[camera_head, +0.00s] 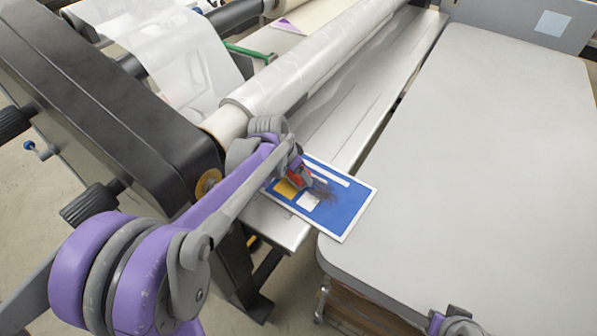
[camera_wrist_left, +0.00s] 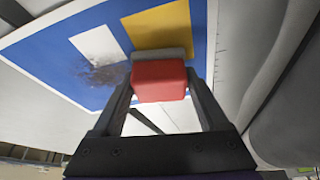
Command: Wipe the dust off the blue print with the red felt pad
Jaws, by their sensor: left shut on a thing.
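The blue print (camera_head: 346,208), with a white border, a yellow block and white blocks, lies on the laminator's metal ledge, its right part reaching past the ledge toward the table. A dark dust smudge (camera_head: 322,189) is on the print beside the pad; in the left wrist view the dust (camera_wrist_left: 98,72) lies left of the pad, partly over a white block. My left gripper (camera_head: 297,174) is shut on the red felt pad (camera_wrist_left: 160,82), grey layer toward the print, over or near the yellow block. Whether the pad touches the print I cannot tell. My right gripper's fingers are not visible.
A wide bare grey table (camera_head: 480,150) stands to the right, with a narrow gap beside the ledge (camera_head: 345,115). The laminator's roller (camera_head: 300,65) runs behind the print. The dark machine housing (camera_head: 110,110) stands at the left. Part of my right arm shows at the bottom edge.

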